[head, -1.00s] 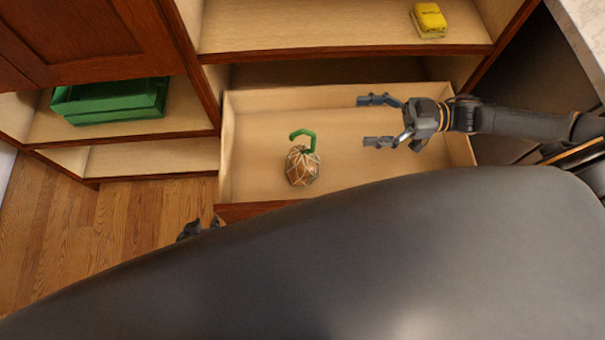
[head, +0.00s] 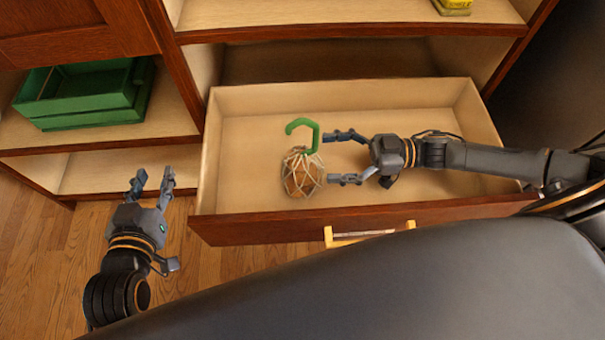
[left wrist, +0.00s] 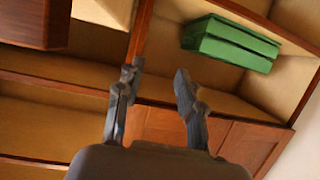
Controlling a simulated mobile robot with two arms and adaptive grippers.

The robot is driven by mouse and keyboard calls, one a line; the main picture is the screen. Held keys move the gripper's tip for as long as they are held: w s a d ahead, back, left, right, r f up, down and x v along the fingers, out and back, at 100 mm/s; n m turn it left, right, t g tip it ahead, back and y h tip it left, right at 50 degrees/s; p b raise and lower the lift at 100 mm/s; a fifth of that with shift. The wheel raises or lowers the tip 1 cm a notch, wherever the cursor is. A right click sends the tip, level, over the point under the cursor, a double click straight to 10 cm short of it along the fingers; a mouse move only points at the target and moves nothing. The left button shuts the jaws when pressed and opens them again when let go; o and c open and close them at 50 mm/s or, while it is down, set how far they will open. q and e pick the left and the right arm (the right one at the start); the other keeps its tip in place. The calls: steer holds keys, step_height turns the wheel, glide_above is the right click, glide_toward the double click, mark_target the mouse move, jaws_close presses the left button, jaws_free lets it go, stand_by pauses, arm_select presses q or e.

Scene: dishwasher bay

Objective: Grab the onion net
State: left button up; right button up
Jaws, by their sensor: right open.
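The onion net (head: 301,173) is a pale mesh around brownish onions, with a green hook-shaped handle (head: 303,133) on top. It sits in the open wooden drawer (head: 250,205), left of the drawer's middle. My right gripper (head: 337,158) is open inside the drawer, just right of the net, its two fingers pointing left towards it. The fingertips are close to the net and handle; I cannot tell whether they touch. My left gripper (head: 154,181) is open and empty, left of the drawer. Its fingers also show in the left wrist view (left wrist: 157,80), with nothing between them.
A green crate (head: 90,115) stands on the left shelf and also shows in the left wrist view (left wrist: 232,45). A yellow item (head: 453,6) lies on the upper shelf. The drawer's front has a yellowish handle (head: 368,235).

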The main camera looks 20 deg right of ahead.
mark_target(302, 161)
steer(key=x, duration=0.3)
steer(key=b+x, duration=0.1)
steer(key=x, duration=0.1)
steer(key=shift+s+a, duration=0.2)
steer(key=shift+a, duration=0.15)
steer(key=shift+w+a, duration=0.15)
steer(key=shift+a, duration=0.35)
arm_select(q)
step_height(302, 161, up, 6)
steer(key=w+d+t+h, duration=0.1)
steer(key=t, duration=0.2)
steer(key=shift+w+d+t, duration=0.15)
steer(key=shift+w+t, duration=0.15)
steer(key=shift+t, duration=0.1)
arm_select(e)
steer(key=shift+r, duration=0.1)
jaws_close()
